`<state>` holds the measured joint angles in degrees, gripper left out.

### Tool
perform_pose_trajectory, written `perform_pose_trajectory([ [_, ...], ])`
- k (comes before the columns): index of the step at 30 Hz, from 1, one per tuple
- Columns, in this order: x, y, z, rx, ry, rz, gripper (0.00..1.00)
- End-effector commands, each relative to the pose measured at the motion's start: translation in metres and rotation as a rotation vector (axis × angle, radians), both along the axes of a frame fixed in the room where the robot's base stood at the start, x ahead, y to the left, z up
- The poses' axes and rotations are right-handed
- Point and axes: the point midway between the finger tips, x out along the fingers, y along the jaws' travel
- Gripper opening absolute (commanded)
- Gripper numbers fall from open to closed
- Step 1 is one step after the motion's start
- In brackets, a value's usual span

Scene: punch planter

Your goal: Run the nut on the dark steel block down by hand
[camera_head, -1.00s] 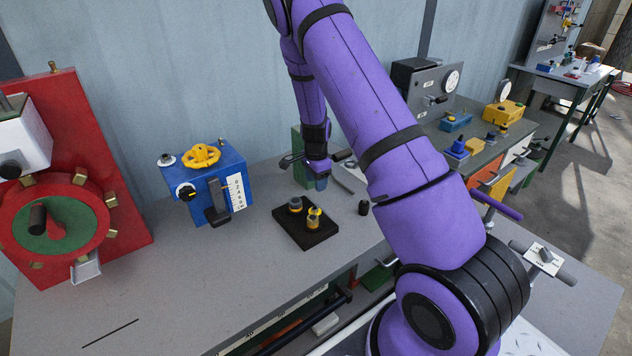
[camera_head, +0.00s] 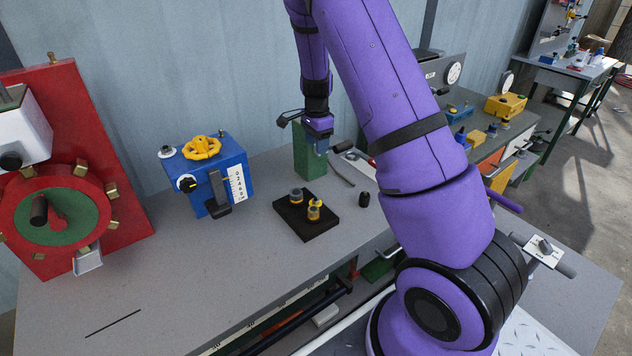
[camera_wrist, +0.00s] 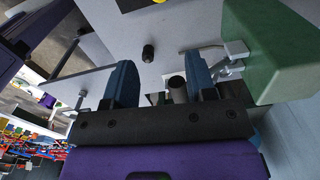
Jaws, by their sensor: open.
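The dark steel block (camera_head: 302,226) lies flat on the grey bench in the head view. I cannot tell how far down the nut sits. My gripper (camera_head: 320,147) is above and behind the block, apart from it, in front of the green block. In the wrist view its blue fingers (camera_wrist: 163,84) are spread with nothing held between them. A dark, yellow-marked edge, probably the steel block (camera_wrist: 132,5), shows at the top.
The green block (camera_head: 309,155) stands close beside my gripper. A small black cylinder (camera_head: 364,199) stands right of the steel block. A blue box with a yellow handwheel (camera_head: 238,165) and a red panel (camera_head: 120,200) stand left. Bench space in front is clear.

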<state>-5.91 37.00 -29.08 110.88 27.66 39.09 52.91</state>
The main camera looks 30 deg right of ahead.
Motion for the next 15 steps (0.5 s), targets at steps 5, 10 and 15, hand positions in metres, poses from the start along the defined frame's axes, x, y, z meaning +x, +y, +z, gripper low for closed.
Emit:
perform_pose_trajectory([
  [5,0.0,0.0,0.0,0.0,0.0,0.0,0.51],
  [10,0.0,0.0,-0.001,0.0,0.0,0.0,0.51],
  [15,-0.001,-0.002,-0.013,-0.004,0.007,0.095,0.51],
])
